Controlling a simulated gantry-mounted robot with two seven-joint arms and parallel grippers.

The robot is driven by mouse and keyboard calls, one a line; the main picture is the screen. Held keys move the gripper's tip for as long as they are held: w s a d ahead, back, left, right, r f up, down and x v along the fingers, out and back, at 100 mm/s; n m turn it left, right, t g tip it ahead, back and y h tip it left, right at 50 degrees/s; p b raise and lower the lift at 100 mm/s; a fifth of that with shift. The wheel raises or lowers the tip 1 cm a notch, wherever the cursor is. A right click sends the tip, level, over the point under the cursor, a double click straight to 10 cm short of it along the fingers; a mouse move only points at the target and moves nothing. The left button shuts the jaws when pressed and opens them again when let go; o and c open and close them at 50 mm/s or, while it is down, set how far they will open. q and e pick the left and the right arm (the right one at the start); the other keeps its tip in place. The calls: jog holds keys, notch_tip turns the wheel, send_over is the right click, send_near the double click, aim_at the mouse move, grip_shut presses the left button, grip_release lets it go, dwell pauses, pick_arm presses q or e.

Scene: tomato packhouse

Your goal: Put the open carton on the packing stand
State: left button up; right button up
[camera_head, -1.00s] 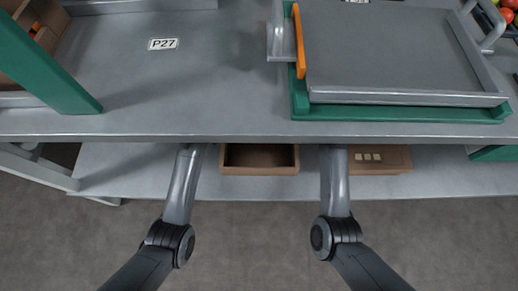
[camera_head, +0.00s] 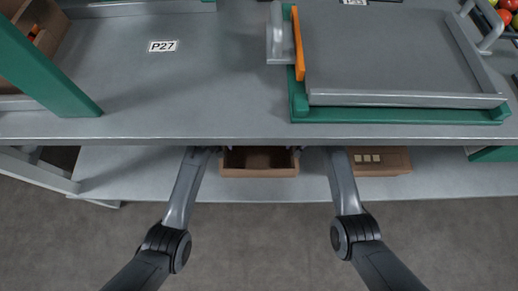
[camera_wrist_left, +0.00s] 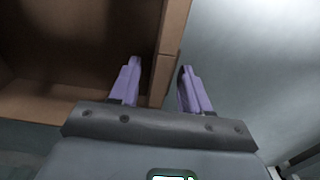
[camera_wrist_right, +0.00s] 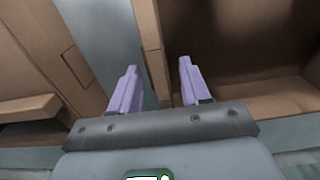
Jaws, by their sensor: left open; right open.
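The open carton (camera_head: 258,172), brown and empty as far as I see, sits on the lower shelf, partly hidden under the bench edge. It shows at left in the left wrist view (camera_wrist_left: 80,45) and at right in the right wrist view (camera_wrist_right: 240,45). My left gripper (camera_wrist_left: 157,66) is open, its fingers on either side of one carton side wall. My right gripper (camera_wrist_right: 158,66) is open, its fingers astride the opposite wall. The packing stand (camera_head: 400,99), a grey tilted tray on a green base with an orange bar, is on the bench at right.
A brown box with small pale squares (camera_head: 381,160) lies on the lower shelf (camera_head: 130,170) right of the carton. The bench edge (camera_head: 200,141) overhangs the shelf. A green post (camera_head: 45,65) rises at left.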

pick_arm(q)
jog(key=shift+f, duration=0.85)
pick_arm(e)
jog(key=shift+f, duration=0.85)
pick_arm(q)
jog(key=shift+c, duration=0.3)
pick_arm(e)
jog(key=shift+c, duration=0.3)
pick_arm(q)
jog(key=c, duration=0.7)
pick_arm(e)
jog(key=c, duration=0.7)
pick_arm(q)
grip_shut()
pick_arm(e)
jog(key=shift+a, duration=0.1)
grip_shut()
pick_arm(q)
jog(key=shift+d, duration=0.15)
pick_arm(e)
jog(key=shift+a, duration=0.1)
